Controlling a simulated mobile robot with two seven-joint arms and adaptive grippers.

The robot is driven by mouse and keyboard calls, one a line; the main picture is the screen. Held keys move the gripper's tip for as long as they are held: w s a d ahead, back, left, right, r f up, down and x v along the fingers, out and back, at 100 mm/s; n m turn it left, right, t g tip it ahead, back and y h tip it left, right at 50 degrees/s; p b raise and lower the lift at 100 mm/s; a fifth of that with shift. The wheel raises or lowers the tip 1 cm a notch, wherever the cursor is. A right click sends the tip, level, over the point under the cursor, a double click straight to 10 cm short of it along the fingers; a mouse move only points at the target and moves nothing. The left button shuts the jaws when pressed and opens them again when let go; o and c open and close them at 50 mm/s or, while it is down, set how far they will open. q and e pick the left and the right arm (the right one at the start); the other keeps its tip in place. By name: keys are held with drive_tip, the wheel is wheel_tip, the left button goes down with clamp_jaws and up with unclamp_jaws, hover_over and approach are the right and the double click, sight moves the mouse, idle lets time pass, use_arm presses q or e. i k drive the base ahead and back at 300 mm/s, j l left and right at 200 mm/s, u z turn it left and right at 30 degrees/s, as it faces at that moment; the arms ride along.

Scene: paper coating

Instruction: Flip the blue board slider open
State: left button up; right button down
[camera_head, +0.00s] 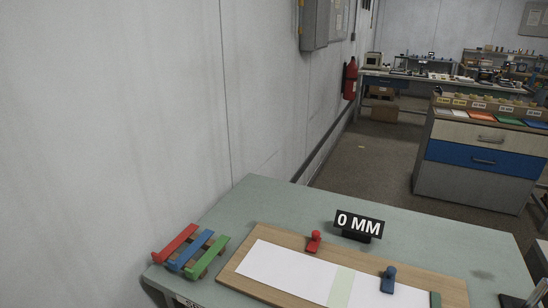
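A blue slider (388,280) with a rounded knob stands upright on the wooden board (240,279), near the board's right part. A red slider (314,242) of like shape stands at the board's back edge. A dark green piece (435,299) shows at the board's right end, cut off by the frame. White paper (283,272) with a pale green strip (341,288) lies on the board. Whether the blue slider presses on the paper is too small to tell. Neither of my grippers shows.
A black "0 MM" sign (358,226) stands behind the board. Red, blue and green bars lie on a small wooden rack (203,271) at the table's left. The grey-green table (270,203) has free room at back and right. A dark object (511,301) sits bottom right.

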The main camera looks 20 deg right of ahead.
sight(389, 277)
drive_tip(key=z, duration=1.7)
drive_tip(key=j+z, duration=0.55)
drive_tip(key=j, duration=0.15)
